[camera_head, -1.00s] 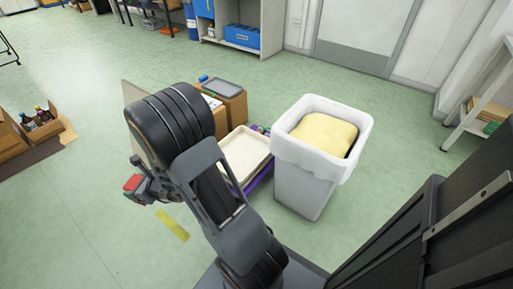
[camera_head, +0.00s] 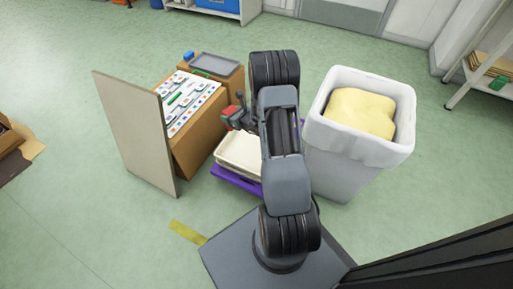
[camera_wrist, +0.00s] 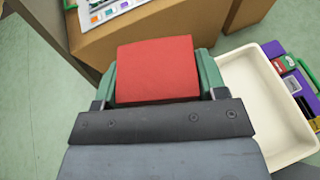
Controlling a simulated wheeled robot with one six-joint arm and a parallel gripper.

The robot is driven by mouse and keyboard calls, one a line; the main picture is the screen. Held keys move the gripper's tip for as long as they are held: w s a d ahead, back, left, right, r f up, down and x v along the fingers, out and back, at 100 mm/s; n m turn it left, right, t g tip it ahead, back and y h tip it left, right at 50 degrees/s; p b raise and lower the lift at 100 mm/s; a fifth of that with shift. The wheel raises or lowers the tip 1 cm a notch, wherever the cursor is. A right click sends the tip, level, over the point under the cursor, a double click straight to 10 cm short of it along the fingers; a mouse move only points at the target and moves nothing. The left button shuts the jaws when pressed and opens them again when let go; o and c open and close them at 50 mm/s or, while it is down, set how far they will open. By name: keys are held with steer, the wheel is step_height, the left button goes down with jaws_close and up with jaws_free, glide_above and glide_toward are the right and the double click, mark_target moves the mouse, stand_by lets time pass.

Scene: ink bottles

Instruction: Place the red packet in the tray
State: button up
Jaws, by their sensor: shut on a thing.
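The red packet (camera_wrist: 157,68) is gripped between the green fingers of my gripper (camera_wrist: 158,80) in the wrist view. It also shows as a small red patch (camera_head: 229,119) in the head view. The tray also shows at the right of the wrist view (camera_wrist: 259,100), to the right of the packet. My arm hides the tray's right side in the head view.
A cardboard box with a printed sheet (camera_head: 187,103) stands left of the tray, with an upright board (camera_head: 136,135) beside it. A grey tray (camera_head: 213,64) lies on another box. A purple holder (camera_head: 236,181) is under the cream tray. A lined white bin (camera_head: 345,160) stands right.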

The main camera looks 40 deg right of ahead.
steer(key=m+h+b, duration=0.1)
steer(key=b, duration=0.1)
glide_above(256, 144)
step_height(256, 144, down, 10)
steer(key=shift+d+f+b, duration=0.1)
steer(key=shift+f+b, duration=2.5)
steer(key=shift+f, duration=2.5)
steer(key=shift+s+f, duration=0.1)
steer(key=shift+f, duration=0.05)
steer(key=o, duration=0.9)
steer(key=shift+o, duration=0.2)
